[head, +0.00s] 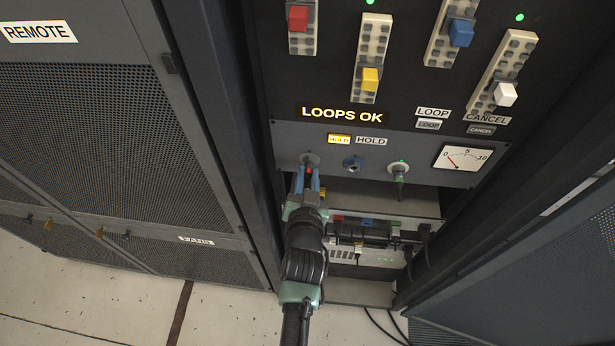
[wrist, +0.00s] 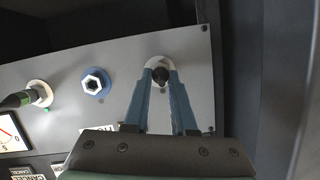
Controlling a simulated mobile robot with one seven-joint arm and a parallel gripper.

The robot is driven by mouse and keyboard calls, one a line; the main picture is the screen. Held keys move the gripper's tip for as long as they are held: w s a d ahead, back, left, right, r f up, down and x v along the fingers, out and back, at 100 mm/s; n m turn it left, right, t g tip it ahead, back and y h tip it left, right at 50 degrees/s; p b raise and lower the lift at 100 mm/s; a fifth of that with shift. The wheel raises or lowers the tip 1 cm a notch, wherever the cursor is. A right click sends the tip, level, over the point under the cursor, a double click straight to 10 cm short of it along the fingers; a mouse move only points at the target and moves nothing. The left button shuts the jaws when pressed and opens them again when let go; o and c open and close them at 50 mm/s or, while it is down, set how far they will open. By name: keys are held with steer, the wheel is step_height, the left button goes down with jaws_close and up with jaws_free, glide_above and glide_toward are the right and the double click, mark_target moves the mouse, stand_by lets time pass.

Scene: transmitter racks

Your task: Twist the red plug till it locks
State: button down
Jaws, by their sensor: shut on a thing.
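My gripper (head: 308,174) is at the left socket of the grey panel (head: 436,174), its two blue fingers shut on the red plug (head: 309,170). Only a bit of red shows between the fingertips in the head view. In the wrist view, my gripper (wrist: 160,76) closes on the plug's dark end (wrist: 160,74), inside a pale round collar (wrist: 158,62). The plug sits at the socket and points into the panel. Its turn angle, and whether it is locked, cannot be told.
A blue hexagonal socket (head: 352,163) is empty to the right. Beyond it a green-marked plug (head: 399,172) sits in its socket under a lit green lamp. A meter (head: 464,158) is at the far right. Below is a shelf with several cables and connectors. A dark rack post stands close left.

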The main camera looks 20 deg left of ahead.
steer(key=shift+d+m+y+b, duration=0.1)
steer(key=shift+m+y+b, duration=0.7)
steer(key=shift+b, duration=1.35)
steer(key=shift+f+m+b, duration=0.1)
steer(key=shift+m+b, duration=0.3)
steer(key=shift+b, duration=0.05)
steer(key=shift+w+d+m+y+b, duration=0.1)
steer(key=shift+m+y+b, duration=0.6)
steer(key=shift+m+b, duration=1.25)
steer(key=shift+n+b, duration=0.3)
steer(key=shift+n, duration=0.05)
steer(key=c, duration=0.7)
jaws_free()
steer(key=shift+o, duration=0.2)
steer(key=shift+d, duration=0.1)
steer(key=v, duration=1.2)
